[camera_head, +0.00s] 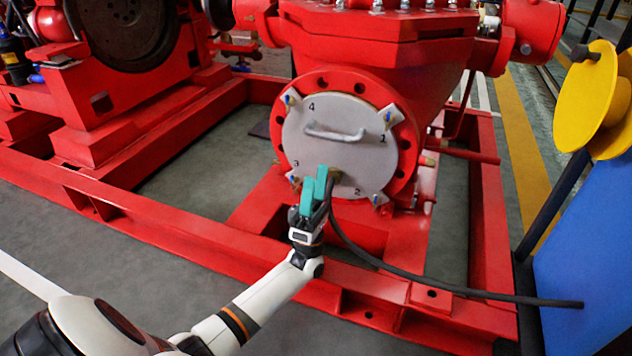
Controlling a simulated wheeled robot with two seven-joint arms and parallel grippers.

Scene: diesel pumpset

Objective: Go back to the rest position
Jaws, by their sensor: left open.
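My left gripper (320,178), with teal fingers, is in front of the lower part of a round grey cover plate (345,150) on the red pump. The gripper is open. Its fingertips are close to a small brass-coloured fitting (337,173) on the plate; I cannot tell whether they touch it. A dark hose (380,268) runs from beside the fingers down and right to a blue panel. The gripper partly hides the fitting and the hose end. My right gripper is not in view.
The plate has a handle (334,132), corner clamps and the numbers 1 to 4. A red base frame (200,238) crosses below the pump. A blue panel (590,255) and yellow discs (585,98) stand at the right. Grey floor is clear at lower left.

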